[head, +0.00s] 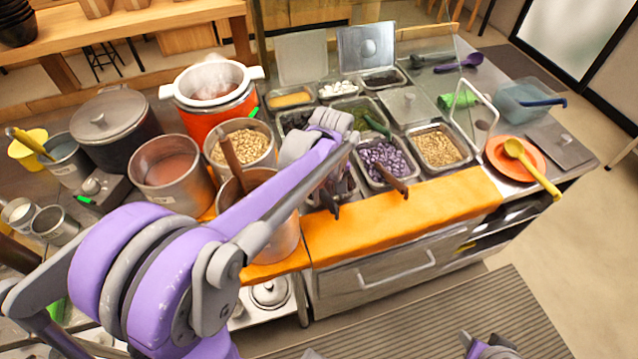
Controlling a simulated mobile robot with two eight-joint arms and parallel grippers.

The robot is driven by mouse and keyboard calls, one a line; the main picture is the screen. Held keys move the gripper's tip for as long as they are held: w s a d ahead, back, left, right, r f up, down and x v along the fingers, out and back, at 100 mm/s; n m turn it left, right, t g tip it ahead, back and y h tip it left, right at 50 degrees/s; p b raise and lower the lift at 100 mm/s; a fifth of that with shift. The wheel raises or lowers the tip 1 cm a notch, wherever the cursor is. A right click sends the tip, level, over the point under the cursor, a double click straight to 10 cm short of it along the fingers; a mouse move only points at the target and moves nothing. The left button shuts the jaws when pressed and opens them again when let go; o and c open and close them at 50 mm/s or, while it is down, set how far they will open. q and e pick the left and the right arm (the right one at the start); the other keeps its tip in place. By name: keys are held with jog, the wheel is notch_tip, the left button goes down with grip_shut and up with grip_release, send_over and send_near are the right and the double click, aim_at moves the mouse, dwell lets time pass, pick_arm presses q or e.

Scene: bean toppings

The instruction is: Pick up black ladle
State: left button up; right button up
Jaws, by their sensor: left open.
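My left arm reaches from the lower left over the pots.
Metal pans of toppings, including purple beans (386,160), fill the counter's middle. A steaming pot (212,82) stands at the left. A yellow ladle (530,166) rests on an orange plate (500,150) at the right.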

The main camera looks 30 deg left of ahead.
pick_arm(q)
jog(key=shift+f, duration=0.8)
grip_shut()
